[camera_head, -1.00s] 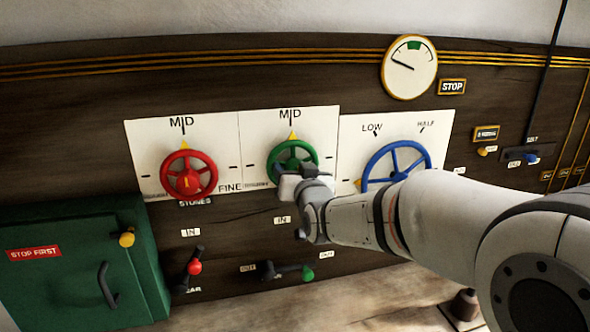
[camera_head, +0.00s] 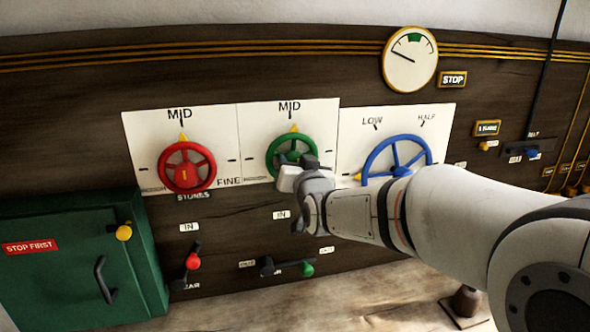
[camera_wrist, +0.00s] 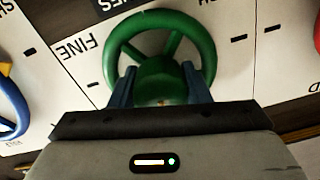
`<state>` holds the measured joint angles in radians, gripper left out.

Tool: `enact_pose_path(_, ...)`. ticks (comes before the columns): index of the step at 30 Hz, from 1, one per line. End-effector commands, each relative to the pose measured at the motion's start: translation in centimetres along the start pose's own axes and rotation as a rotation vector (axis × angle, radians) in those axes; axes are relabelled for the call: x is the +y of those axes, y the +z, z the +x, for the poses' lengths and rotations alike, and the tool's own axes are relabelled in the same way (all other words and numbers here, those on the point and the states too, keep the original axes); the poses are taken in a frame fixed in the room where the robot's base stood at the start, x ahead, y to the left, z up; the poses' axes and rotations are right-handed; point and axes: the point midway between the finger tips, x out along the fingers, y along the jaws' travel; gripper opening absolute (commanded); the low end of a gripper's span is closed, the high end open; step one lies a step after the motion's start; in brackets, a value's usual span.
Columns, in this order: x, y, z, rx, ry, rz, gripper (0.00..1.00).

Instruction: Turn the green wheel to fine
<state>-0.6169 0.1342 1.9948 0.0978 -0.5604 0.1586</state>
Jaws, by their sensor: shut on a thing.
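The green wheel (camera_head: 290,146) is mounted on a white plate on the dark wall panel. Its yellow pointer (camera_head: 294,128) points up at the MID mark. My gripper (camera_head: 297,160) is at the lower part of the wheel and hides some of it. In the wrist view, which is upside down, the two blue-grey fingers (camera_wrist: 160,86) stand on either side of the green wheel's hub (camera_wrist: 160,72) and are shut on it. The FINE label (camera_wrist: 80,47) shows beside the wheel in the wrist view.
A red wheel (camera_head: 187,167) is close on the left and a blue wheel (camera_head: 397,158) on the right, partly behind my arm. Below are a red-knobbed lever (camera_head: 193,262) and a green-knobbed lever (camera_head: 306,269). A green cabinet (camera_head: 70,270) stands lower left.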

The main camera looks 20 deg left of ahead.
Motion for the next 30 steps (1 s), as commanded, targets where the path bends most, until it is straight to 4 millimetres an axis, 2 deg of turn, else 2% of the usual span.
enact_pose_path(1,0.07,0.57,0.01,0.004,-0.002,0.028,0.2)
enact_pose_path(7,0.12,0.84,0.0,0.008,-0.004,0.186,0.2)
enact_pose_path(30,-0.01,0.4,0.03,0.016,-0.005,0.919,0.2)
